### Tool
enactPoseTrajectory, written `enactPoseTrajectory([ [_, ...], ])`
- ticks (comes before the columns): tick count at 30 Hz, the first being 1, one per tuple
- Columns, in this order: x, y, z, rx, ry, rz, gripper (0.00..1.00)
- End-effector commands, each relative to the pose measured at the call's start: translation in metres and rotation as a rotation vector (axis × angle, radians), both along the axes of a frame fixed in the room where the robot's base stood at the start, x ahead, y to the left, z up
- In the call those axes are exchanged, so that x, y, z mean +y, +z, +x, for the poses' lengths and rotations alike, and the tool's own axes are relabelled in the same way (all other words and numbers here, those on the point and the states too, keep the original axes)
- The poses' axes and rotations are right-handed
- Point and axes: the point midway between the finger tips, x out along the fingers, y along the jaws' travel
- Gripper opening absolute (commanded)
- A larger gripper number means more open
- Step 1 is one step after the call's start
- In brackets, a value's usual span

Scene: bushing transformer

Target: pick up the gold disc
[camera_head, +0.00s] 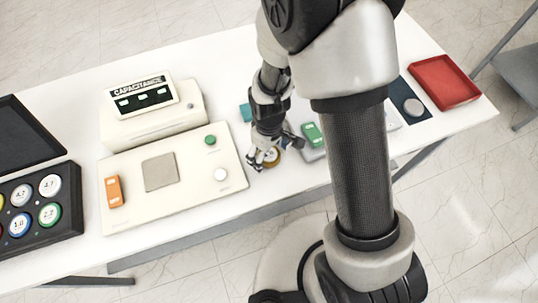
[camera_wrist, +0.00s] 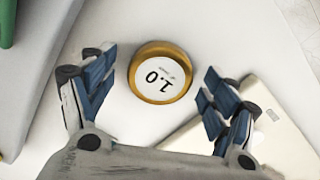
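The gold disc (camera_wrist: 160,72) has a gold rim and a white face marked 1.0. In the wrist view it lies on the white table, between and slightly beyond the fingertips of my gripper (camera_wrist: 156,88). The fingers are apart, with a gap on each side of the disc, so my gripper is open and empty. In the head view my gripper (camera_head: 263,160) is low over the table, and the gold disc (camera_head: 272,157) shows partly behind its fingers.
A cream capacitance device (camera_head: 150,120) with a flat panel (camera_head: 215,160) stands left of my gripper. A grey unit with a green part (camera_head: 312,134) is close on the right. A black case (camera_head: 68,210) of several discs lies far left, a red tray (camera_head: 443,82) far right.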

Motion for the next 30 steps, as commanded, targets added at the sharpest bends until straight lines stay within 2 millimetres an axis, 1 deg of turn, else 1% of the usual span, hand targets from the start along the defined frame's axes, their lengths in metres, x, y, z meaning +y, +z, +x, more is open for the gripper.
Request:
enactPoseTrajectory([
  [1, 0.0, 0.0002, 0.0, 0.0, 0.0, 0.0, 0.76],
  [2, 0.0, 0.0002, 0.0, 0.0, 0.0, 0.0, 0.74],
  [25, 0.0, 0.0003, -0.0001, 0.0, 0.0, 0.0, 0.23],
  [30, 0.0, 0.0004, 0.0001, 0.0, 0.0, 0.0, 0.22],
])
